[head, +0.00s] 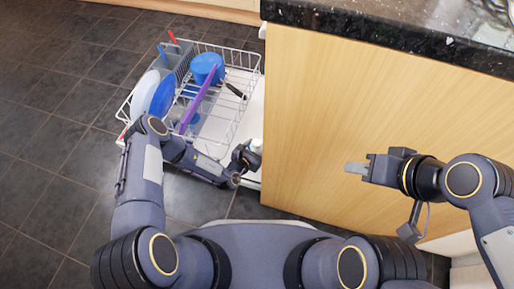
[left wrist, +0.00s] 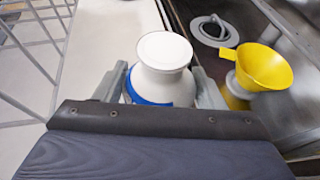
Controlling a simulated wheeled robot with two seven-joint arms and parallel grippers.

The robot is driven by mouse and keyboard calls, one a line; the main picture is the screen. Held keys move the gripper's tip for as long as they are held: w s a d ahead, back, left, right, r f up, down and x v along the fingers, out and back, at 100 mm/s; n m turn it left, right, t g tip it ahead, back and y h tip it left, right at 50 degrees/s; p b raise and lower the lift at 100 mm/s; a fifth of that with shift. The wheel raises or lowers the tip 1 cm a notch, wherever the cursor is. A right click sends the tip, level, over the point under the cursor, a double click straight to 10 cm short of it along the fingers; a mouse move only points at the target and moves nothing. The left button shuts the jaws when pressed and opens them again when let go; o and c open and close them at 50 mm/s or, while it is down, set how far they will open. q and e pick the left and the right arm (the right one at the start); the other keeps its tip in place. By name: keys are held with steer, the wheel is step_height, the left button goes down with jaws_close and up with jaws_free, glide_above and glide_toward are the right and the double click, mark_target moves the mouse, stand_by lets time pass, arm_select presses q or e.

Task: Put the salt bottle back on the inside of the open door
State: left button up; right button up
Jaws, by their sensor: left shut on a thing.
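The salt bottle (left wrist: 165,52) is white with a wide round top and a blue band. In the left wrist view my left gripper (left wrist: 162,88) is shut on it, with one finger on each side. In the head view the left gripper (head: 250,157) is low beside the wooden panel, and only a small white part of the bottle (head: 257,144) shows. The open door's white inner face (left wrist: 108,40) lies left of and behind the bottle; whether the bottle touches it I cannot tell. My right gripper (head: 357,168) is in front of the wooden panel, seen edge-on, with no object visible at it.
A wire rack (head: 238,62) with plates, a blue cup (head: 207,68) and utensils stands left of the gripper. A yellow funnel (left wrist: 262,68) and a grey ring-shaped cap (left wrist: 214,30) sit on dark metal at right. A wooden panel (head: 330,120) and granite counter (head: 400,25) bound the right.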

arm_select(q)
steer(key=o, duration=1.4)
steer(key=shift+s+a+r+p, duration=0.2)
steer(key=shift+s+r+p, duration=0.05)
steer(key=shift+s+p, duration=0.05)
steer(key=p+v, duration=0.4)
steer(key=v, duration=0.7)
steer(key=shift+s+a+p, duration=0.1)
steer(key=shift+s+p, duration=0.15)
steer(key=shift+p, duration=0.1)
